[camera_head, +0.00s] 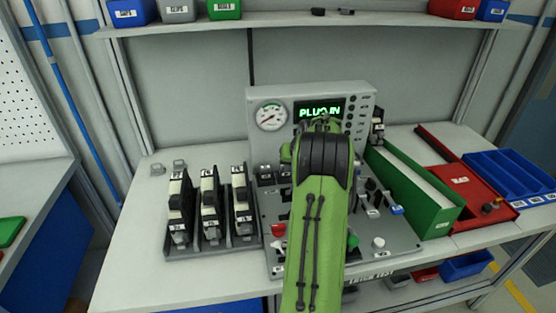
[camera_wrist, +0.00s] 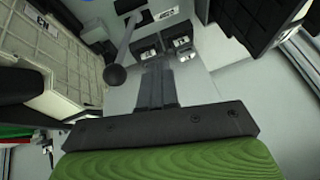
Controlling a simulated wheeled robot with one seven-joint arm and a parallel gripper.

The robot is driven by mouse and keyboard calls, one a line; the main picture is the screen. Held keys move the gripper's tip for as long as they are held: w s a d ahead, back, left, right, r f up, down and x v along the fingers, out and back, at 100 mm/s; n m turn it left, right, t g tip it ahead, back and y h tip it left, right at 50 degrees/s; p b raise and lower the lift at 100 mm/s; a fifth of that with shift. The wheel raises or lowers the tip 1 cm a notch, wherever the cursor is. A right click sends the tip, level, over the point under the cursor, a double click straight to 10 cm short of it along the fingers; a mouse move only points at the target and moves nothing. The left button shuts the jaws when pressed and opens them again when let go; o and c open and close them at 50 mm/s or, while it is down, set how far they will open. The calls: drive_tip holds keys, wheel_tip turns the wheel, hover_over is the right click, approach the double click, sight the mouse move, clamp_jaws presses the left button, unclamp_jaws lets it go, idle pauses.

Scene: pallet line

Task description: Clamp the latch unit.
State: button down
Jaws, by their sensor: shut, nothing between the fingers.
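My gripper (camera_wrist: 157,68) is shut and empty in the wrist view, its fingers close together over the grey test fixture. A lever with a dark ball knob (camera_wrist: 115,74) stands just left of the fingertips, apart from them. A pale ribbed block with a dark end (camera_wrist: 50,60) is at the left; I cannot tell whether it is the latch unit. In the head view my arm hides the gripper and the middle of the test station (camera_head: 270,222). The station's display (camera_head: 320,111) reads "PLUG IN". Several black and white units (camera_head: 210,205) stand in a rack left of the station.
A round gauge (camera_head: 270,116) is left of the display. A green bin (camera_head: 430,205), a red tray (camera_head: 465,190) and a blue bin (camera_head: 510,175) are right of the station. A dark block (camera_wrist: 262,25) is close at upper right in the wrist view. Bare bench shows at front left.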

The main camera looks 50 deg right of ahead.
drive_tip(key=shift+m+t+y, duration=0.3)
drive_tip(key=shift+t+y, duration=0.4)
drive_tip(key=shift+y, duration=0.1)
drive_tip(key=shift+s+d+f+p, duration=0.15)
drive_tip(key=shift+s+d+p, duration=0.6)
drive_tip(key=shift+d+p, duration=0.25)
drive_tip(key=shift+s+d+f+p, duration=0.15)
drive_tip(key=shift+s+d+p, duration=0.6)
drive_tip(key=shift+p, duration=0.3)
drive_tip(key=shift+s+d, duration=0.1)
